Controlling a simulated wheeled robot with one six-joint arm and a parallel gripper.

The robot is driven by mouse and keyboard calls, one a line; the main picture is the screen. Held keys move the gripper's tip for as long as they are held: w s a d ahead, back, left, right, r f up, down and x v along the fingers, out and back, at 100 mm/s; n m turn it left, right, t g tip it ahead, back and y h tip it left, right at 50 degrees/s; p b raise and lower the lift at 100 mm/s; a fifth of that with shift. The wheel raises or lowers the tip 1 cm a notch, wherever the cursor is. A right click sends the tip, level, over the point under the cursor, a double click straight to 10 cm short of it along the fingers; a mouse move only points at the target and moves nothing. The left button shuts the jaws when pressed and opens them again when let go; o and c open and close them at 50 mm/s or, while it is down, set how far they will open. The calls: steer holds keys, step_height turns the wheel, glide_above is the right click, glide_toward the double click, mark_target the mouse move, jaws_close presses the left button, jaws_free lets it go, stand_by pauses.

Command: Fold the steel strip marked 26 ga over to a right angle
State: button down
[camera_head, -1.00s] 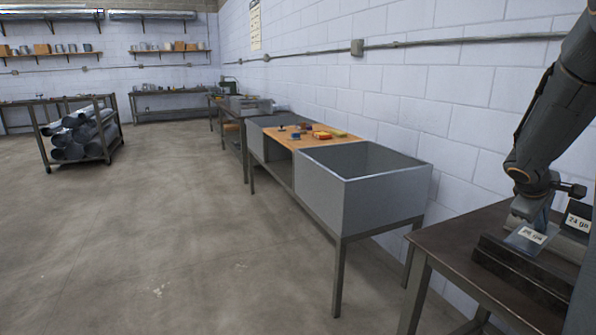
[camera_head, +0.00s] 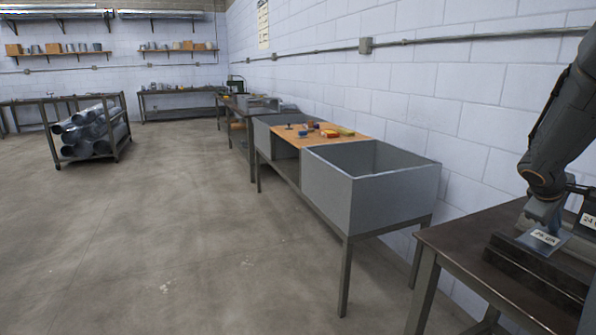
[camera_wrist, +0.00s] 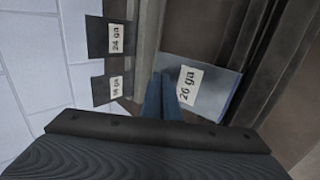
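The steel strip marked 26 ga (camera_wrist: 218,82) is a thin bluish-grey sheet with a white label. In the wrist view it lies on a dark brown block, right of my fingers. In the head view the strip (camera_head: 530,243) lies at the far right on a bench and looks close to flat. My gripper (camera_wrist: 163,84) has its two blue fingers together with no clear gap, at the strip's left edge. Whether they touch it cannot be told. In the head view my gripper (camera_head: 543,222) is over the strip's back edge, its tips mostly hidden.
A 24 ga plate (camera_wrist: 108,36) and another labelled plate (camera_wrist: 108,90) stand left of my fingers, near the white block wall (camera_wrist: 40,60). The dark bench (camera_head: 455,240) holds the block. The floor at left is open.

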mark_target(551, 233)
steer(key=shift+d+f, duration=0.1)
steer(key=shift+f, duration=0.1)
steer(key=shift+d+f+b, duration=0.2)
steer(key=shift+f+b, duration=0.65)
steer(key=shift+b, duration=0.1)
steer(key=shift+f, duration=0.2)
steer(key=shift+w+d+f+b, duration=0.1)
steer(key=shift+f+b, duration=0.7)
steer(key=shift+b, duration=0.25)
steer(key=shift+f, duration=0.15)
steer(key=shift+f+b, duration=0.1)
steer(key=shift+b, duration=0.25)
steer(key=shift+w+r+p, duration=0.1)
steer(key=shift+r+p, duration=3.4)
steer(key=shift+r, duration=0.7)
